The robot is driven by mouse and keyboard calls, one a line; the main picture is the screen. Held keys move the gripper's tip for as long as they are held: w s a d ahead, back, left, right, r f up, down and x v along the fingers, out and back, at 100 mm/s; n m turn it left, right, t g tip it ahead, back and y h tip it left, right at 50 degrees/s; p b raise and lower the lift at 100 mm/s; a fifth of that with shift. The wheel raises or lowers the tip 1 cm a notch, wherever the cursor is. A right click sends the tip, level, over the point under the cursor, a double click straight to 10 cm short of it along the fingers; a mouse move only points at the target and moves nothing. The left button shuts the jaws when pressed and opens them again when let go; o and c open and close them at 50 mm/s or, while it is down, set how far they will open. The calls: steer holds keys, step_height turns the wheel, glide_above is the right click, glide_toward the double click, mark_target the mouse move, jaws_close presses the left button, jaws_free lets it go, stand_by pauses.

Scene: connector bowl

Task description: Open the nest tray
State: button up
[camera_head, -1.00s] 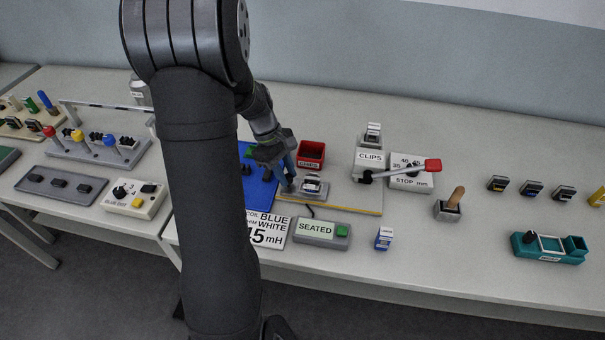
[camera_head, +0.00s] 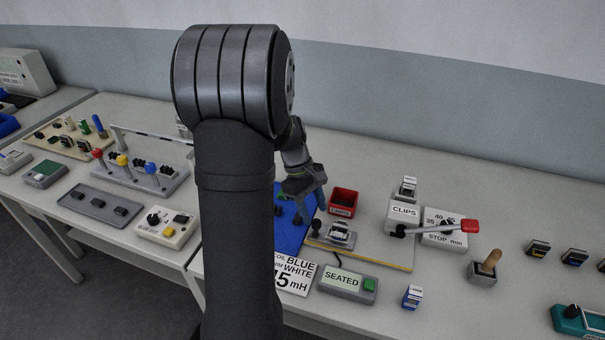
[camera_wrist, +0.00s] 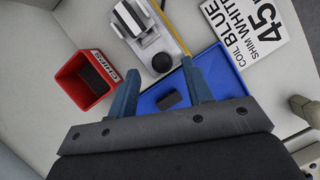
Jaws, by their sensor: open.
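The nest tray (camera_head: 343,243) is a small grey slide with a black knob (camera_head: 316,225) at its left end. It carries a white and dark part and lies on a beige board with a yellow front edge. In the wrist view the nest tray (camera_wrist: 177,40) is at the top, its black knob (camera_wrist: 162,62) pointing toward me. My gripper (camera_head: 316,208) is just above and behind the knob. In the wrist view my gripper (camera_wrist: 160,78) has its fingers apart, with nothing held between them. The knob appears just beyond the fingertips, apart from them.
A red chips bin (camera_head: 343,201) stands close behind the nest tray. A blue tray (camera_wrist: 226,78) with dark parts lies under my fingers. A clips block (camera_head: 403,218) and red-handled lever (camera_head: 468,227) stand to the right. The SEATED box (camera_head: 345,283) is in front.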

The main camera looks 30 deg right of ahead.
mark_target(318, 222)
steer(key=v, duration=1.4)
steer(key=shift+w, duration=0.15)
steer(key=x, duration=1.7)
steer(key=shift+s+d, duration=0.1)
steer(key=shift+s, duration=0.2)
steer(key=shift+w+r, duration=0.2)
steer(key=shift+w, duration=0.05)
steer(key=v, duration=1.7)
steer(key=shift+f, duration=0.1)
